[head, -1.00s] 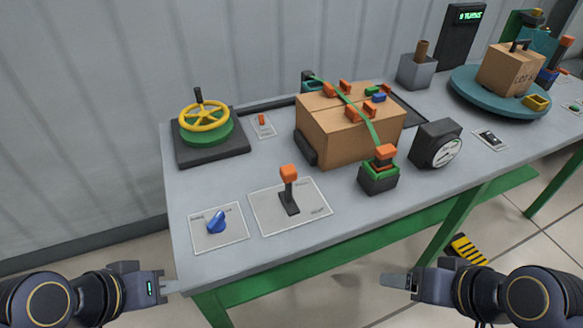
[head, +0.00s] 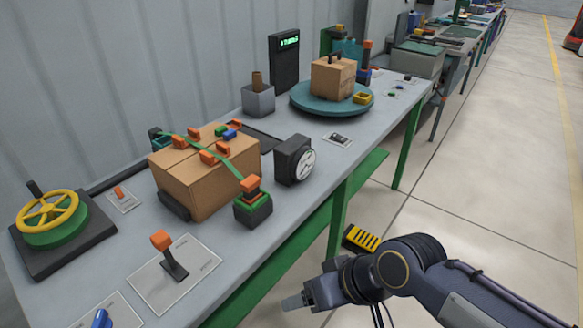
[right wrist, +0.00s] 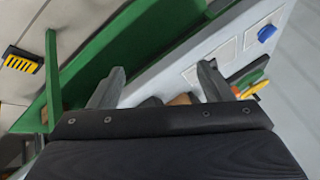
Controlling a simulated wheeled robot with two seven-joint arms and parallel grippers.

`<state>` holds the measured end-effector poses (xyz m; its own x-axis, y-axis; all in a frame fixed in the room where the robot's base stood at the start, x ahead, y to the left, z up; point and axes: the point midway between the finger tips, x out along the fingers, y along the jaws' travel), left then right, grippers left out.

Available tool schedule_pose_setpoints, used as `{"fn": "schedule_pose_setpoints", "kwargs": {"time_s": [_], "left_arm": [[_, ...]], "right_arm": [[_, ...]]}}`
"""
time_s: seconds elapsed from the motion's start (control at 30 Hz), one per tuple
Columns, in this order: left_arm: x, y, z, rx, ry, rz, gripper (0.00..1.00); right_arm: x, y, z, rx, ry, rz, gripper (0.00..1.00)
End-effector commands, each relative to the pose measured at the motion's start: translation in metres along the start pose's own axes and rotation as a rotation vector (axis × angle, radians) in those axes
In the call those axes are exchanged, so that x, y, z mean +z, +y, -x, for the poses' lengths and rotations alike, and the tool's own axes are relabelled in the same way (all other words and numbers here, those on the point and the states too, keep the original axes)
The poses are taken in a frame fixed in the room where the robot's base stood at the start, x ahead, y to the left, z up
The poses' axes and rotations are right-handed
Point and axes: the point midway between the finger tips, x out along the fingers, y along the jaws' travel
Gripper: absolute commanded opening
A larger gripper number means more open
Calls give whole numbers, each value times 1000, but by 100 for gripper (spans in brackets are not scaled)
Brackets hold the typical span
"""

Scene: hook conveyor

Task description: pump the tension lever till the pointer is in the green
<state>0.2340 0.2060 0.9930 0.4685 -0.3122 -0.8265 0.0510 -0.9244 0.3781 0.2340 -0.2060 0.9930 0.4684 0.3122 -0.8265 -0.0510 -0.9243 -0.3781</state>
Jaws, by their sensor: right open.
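A green strap (head: 222,158) runs over a brown box (head: 198,187) to a dark and green ratchet block with an orange-topped lever (head: 250,186). Beside it, a round dial gauge (head: 307,164) faces the aisle; its pointer and any green zone are too small to read. Another orange-knobbed lever (head: 171,257) stands on a pale plate in front of the box. My right gripper (head: 291,303) is open and empty, in front of the bench and apart from both levers. Its two fingers (right wrist: 160,86) also show apart in the right wrist view. My left gripper is out of view.
A yellow handwheel (head: 47,214) and a blue knob (head: 102,319) are at the bench's left. A teal turntable (head: 310,104) carries a smaller box. A black and yellow pedal (head: 361,239) is on the floor. The aisle to the right is clear.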

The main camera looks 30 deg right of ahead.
Motion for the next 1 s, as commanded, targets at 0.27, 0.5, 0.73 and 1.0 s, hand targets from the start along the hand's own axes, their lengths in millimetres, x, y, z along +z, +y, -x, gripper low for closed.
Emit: {"fn": "schedule_pose_setpoints", "kwargs": {"time_s": [0.27,0.5,0.73,1.0], "left_arm": [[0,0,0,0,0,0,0],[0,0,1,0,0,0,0],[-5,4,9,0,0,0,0],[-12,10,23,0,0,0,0]], "right_arm": [[0,0,0,0,0,0,61],[-3,-1,1,1,-2,21,30],[-39,-20,4,-4,-35,373,0],[-107,-74,-13,-108,-62,1129,0]]}}
